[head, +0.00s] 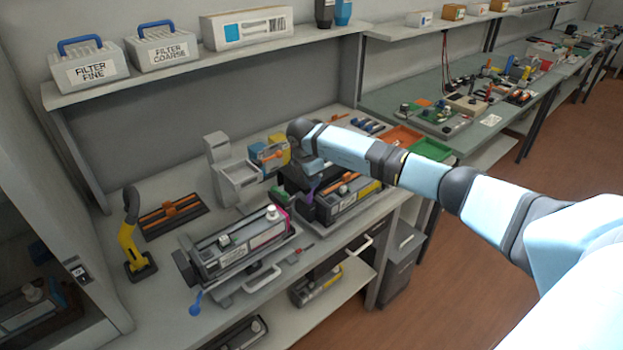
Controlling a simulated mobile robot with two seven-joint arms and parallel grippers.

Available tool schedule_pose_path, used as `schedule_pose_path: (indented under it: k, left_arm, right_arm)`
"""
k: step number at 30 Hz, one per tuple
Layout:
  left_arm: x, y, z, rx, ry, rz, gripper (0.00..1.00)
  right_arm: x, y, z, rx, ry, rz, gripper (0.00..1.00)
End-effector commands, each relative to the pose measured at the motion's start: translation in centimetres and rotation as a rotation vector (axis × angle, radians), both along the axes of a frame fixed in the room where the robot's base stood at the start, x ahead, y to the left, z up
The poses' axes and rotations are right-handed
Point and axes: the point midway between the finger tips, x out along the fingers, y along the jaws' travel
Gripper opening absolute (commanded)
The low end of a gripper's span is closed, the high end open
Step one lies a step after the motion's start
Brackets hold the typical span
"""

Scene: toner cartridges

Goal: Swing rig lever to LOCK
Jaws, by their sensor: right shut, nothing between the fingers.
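A grey rig (225,262) stands at the front of the bench with a long toner cartridge (240,243) lying in it. A lever with a blue knob (196,304) sticks out at the rig's near left end; I take it for the rig lever. No LOCK mark is readable. My right gripper (309,186) points down above a second dark unit (345,200), behind and to the right of the rig. It is shut and empty, well apart from the blue-knobbed lever. Its fingertips are small and partly lost against the dark unit. My left gripper is out of view.
A yellow and black stand (132,245) and a dark tray with orange parts (174,214) are at the left. A grey device (230,172) stands behind. A shelf (210,68) with filter boxes overhangs the bench. My right arm crosses from the right.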

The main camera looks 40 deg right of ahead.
Motion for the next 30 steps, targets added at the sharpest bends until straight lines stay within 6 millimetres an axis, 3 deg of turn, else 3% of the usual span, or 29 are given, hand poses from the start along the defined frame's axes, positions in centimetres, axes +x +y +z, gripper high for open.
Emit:
schedule_pose_path:
  k: [30]
  left_arm:
    - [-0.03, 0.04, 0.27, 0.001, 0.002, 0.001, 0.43]
  right_arm:
    - [-0.49, -0.36, -0.05, 0.000, 0.002, -0.130, 0.00]
